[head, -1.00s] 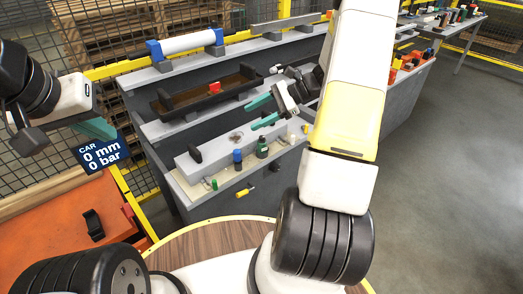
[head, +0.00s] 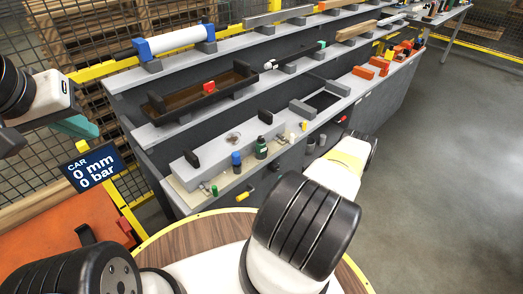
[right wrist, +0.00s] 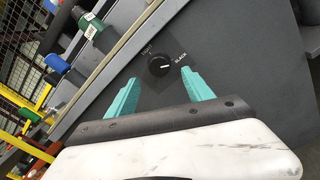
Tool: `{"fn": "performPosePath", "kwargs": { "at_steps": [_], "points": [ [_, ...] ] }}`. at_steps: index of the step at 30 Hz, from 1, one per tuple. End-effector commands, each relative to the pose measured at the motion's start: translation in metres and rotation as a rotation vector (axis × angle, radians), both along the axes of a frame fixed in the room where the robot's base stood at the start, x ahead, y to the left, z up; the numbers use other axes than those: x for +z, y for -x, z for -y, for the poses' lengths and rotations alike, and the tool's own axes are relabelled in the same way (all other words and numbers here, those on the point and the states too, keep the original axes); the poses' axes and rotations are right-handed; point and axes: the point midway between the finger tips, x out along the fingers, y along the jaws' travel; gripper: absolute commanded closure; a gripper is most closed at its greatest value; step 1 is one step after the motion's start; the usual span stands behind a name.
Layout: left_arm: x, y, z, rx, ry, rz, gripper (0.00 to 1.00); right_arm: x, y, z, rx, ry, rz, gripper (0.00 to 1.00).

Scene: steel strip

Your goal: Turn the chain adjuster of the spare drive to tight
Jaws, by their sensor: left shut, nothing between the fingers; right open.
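The chain adjuster is a round black knob (right wrist: 159,65) on a dark plate on the bench's grey front face in the right wrist view. Its white mark points towards the side with the word SLACK. In the head view the right gripper is hidden. My left gripper (head: 76,127) is shut and empty at the far left, away from the bench.
The stepped grey bench (head: 215,140) carries a white cylinder (head: 175,40), a brown tray (head: 200,92), a green bottle (head: 261,148) and a blue-capped one (head: 236,160). A yellow-handled item (head: 245,194) is on its front. The floor (head: 450,170) at right is clear.

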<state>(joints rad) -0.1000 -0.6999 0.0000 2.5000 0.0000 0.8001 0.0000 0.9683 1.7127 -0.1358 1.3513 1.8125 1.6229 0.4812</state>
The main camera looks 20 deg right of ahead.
Motion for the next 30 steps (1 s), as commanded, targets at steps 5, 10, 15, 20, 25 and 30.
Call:
{"fn": "performPosePath", "kwargs": {
  "at_steps": [5,10,15,20,25,30],
  "points": [
    [0.0,0.0,0.0,0.0,0.0,0.0,1.0,0.0,-0.024,-0.012,0.005,0.0,0.002,0.4],
    [0.0,0.0,0.0,0.0,0.0,0.0,1.0,0.0,-0.049,-0.023,0.006,0.001,0.0,0.4],
    [0.0,0.0,0.0,0.0,0.0,0.0,1.0,0.0,-0.064,-0.028,0.004,0.001,0.0,0.4],
    [0.0,0.0,0.0,0.0,0.0,0.0,1.0,0.0,-0.068,-0.029,0.003,0.0,-0.001,0.4],
    [0.0,0.0,0.0,0.0,0.0,0.0,1.0,0.0,-0.068,-0.029,0.003,0.0,-0.001,0.4],
    [0.0,0.0,0.0,0.0,0.0,0.0,1.0,0.0,-0.068,-0.029,0.003,0.0,-0.001,0.73]
  ]
}}
